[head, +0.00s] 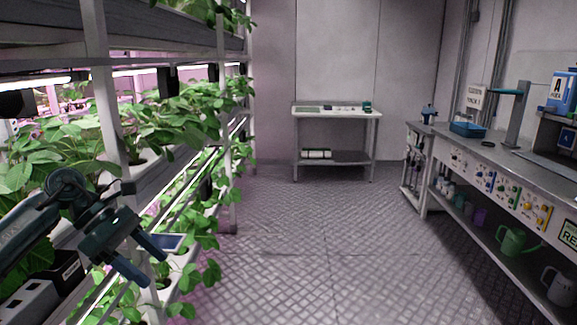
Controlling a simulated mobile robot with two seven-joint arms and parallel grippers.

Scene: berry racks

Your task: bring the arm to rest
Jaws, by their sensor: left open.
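My left gripper (146,262) shows at the lower left, its dark arm coming in from the left edge. Its two fingers are apart and point down and to the right, with nothing seen between them. It is in front of the berry rack (95,40), close to a rack post and the leafy plants (190,262) of a lower tier. Whether it touches the leaves I cannot tell. My right gripper is not in view.
A steel bench (500,150) with a blue tray (468,130) runs along the right; a green watering can (513,242) stands on its lower shelf. A small table (336,112) stands at the back wall. The floor (310,240) between is clear.

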